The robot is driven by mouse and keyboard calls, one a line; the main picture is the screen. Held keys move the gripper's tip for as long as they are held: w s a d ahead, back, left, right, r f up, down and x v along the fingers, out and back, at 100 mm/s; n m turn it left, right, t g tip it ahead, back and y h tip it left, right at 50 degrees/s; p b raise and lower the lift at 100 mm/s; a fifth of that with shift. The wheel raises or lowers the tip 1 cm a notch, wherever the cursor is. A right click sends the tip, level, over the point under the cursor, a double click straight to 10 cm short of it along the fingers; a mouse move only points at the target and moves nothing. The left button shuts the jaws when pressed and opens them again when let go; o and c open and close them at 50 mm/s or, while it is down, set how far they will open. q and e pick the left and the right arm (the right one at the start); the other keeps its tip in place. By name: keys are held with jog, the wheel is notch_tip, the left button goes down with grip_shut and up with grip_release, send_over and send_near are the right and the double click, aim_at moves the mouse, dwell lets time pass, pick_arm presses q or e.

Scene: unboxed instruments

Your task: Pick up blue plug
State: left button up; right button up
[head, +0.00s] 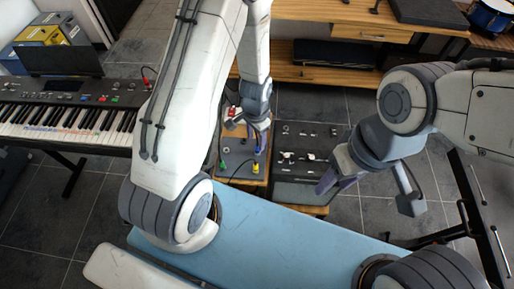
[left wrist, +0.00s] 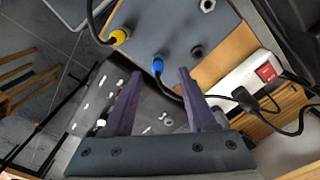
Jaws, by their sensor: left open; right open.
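The blue plug (left wrist: 157,66) stands on a grey panel (left wrist: 181,27) in the left wrist view, with a black cable running from it. My left gripper (left wrist: 160,74) is open, with its dark fingertips on either side of the blue plug in the picture. I cannot tell how far the fingers are from it in depth. In the head view my left gripper (head: 258,146) is over the panel. A yellow plug (left wrist: 119,36) with a cable is to the left of the blue one. My right gripper (head: 366,190) is open and empty, right of the low table.
A white power strip (left wrist: 250,77) with a red switch and black cables lies right of the panel. A dark board (head: 305,137) with small metal parts is beside the panel. A keyboard (head: 65,120) stands at the left, and a wooden bench (head: 320,76) at the back.

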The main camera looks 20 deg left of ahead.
aim_at(257, 145)
pick_arm(q)
jog(key=shift+d+f+p, duration=0.2)
jog(key=shift+f+p, duration=0.55)
jog(key=shift+f, duration=1.85)
grip_shut()
